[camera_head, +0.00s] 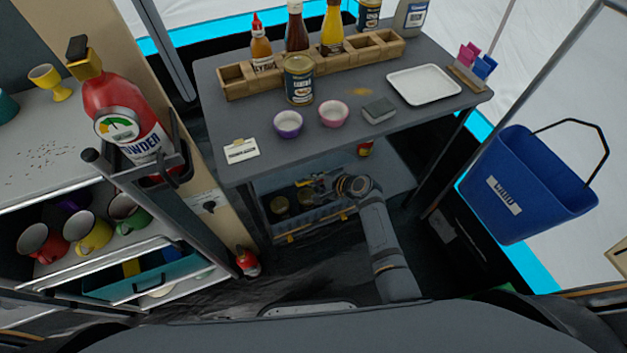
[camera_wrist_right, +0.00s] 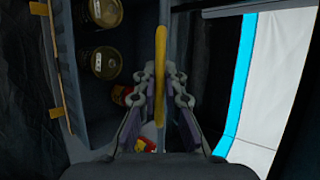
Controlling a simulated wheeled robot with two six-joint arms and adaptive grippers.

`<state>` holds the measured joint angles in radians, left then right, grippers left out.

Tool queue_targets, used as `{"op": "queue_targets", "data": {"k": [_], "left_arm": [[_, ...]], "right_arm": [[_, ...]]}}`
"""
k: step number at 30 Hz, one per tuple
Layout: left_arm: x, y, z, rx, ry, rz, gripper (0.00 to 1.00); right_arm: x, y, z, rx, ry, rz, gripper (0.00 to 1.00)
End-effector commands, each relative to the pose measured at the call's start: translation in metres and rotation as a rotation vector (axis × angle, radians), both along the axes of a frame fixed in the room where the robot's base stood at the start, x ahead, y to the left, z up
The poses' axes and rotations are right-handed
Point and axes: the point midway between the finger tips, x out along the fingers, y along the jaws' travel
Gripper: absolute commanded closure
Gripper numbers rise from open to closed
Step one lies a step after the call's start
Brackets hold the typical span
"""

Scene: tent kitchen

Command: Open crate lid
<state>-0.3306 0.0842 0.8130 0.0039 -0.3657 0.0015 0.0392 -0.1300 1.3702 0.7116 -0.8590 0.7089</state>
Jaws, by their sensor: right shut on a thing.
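The grey crate (camera_head: 325,222) sits on the low shelf under the table, with yellow clips along its front rim. It stands open enough to show cans (camera_head: 280,205) inside; they also show in the right wrist view (camera_wrist_right: 100,62). My right gripper (camera_head: 318,188) reaches over the crate from the right. In the right wrist view its fingers (camera_wrist_right: 160,80) are shut on a narrow yellow strip (camera_wrist_right: 161,45), which looks like the edge of the crate lid. The lid seems raised and seen edge-on; its exact tilt is unclear. My left gripper is not in view.
The grey tabletop (camera_head: 350,130) overhangs the crate, bearing a wooden bottle rack (camera_head: 240,85), bowls and a white tray (camera_head: 424,84). A red can (camera_head: 365,149) stands behind the crate. A blue bin (camera_head: 525,185) hangs at right. A table leg (camera_head: 440,165) stands right of my arm.

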Motion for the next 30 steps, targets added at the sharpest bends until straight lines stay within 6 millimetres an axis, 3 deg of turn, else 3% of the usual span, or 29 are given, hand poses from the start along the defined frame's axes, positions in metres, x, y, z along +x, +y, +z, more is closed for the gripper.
{"op": "queue_targets", "data": {"k": [9,10,15,25,30], "left_arm": [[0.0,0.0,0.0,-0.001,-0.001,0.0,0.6],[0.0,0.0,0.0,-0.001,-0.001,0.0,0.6],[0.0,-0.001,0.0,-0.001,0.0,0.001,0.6],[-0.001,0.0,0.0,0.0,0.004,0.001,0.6],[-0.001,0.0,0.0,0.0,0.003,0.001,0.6]], "right_arm": [[0.001,0.0,0.001,0.0,-0.002,-0.001,1.0],[0.001,0.0,0.001,0.0,-0.002,-0.001,0.89],[0.001,0.0,0.0,0.0,-0.002,-0.001,0.68],[0.0,-0.001,0.001,-0.001,0.0,-0.001,0.68],[-0.012,-0.014,0.012,-0.002,-0.001,-0.001,0.68]]}}
